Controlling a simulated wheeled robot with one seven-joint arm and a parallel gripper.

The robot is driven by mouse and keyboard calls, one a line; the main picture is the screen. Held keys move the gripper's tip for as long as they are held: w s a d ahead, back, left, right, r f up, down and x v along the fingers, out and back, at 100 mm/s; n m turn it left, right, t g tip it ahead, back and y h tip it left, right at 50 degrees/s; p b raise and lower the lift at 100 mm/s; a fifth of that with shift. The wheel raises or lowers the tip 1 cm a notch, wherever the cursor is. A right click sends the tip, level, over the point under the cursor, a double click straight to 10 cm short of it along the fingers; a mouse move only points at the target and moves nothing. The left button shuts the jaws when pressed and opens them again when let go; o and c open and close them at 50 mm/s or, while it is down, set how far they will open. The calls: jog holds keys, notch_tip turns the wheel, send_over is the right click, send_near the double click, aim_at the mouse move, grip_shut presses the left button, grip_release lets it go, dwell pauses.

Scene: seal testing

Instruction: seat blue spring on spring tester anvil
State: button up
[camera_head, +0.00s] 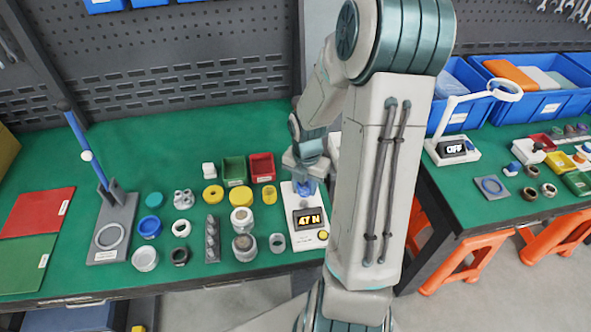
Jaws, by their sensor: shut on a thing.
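My gripper (307,180) points down over the tester's back part, where the anvil is. It is shut on the blue spring (307,188), of which only a small blue patch shows between the fingers. The anvil is mostly hidden by the gripper and spring. I cannot tell whether the spring touches the anvil or stands quite upright.
Green (234,169) and red (262,167) bins stand behind left of the tester. Several rings and caps crowd its left, including a grey ring (277,243) close by. A press stand (112,228) and red mat (38,211) are farther left. My arm hides the area right of the tester.

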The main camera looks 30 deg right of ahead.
aim_at(304, 202)
jog(key=shift+a+f+b, duration=0.1)
jog(key=shift+f+b, duration=1.95)
jog(key=shift+b, duration=0.3)
jog(key=shift+p, duration=0.35)
jog(key=shift+f, duration=0.4)
jog(key=o, duration=1.1)
jog(key=shift+c, duration=0.2)
jog(key=shift+r, duration=0.15)
jog(key=shift+r+p, duration=2.4)
jog(key=shift+p, duration=0.2)
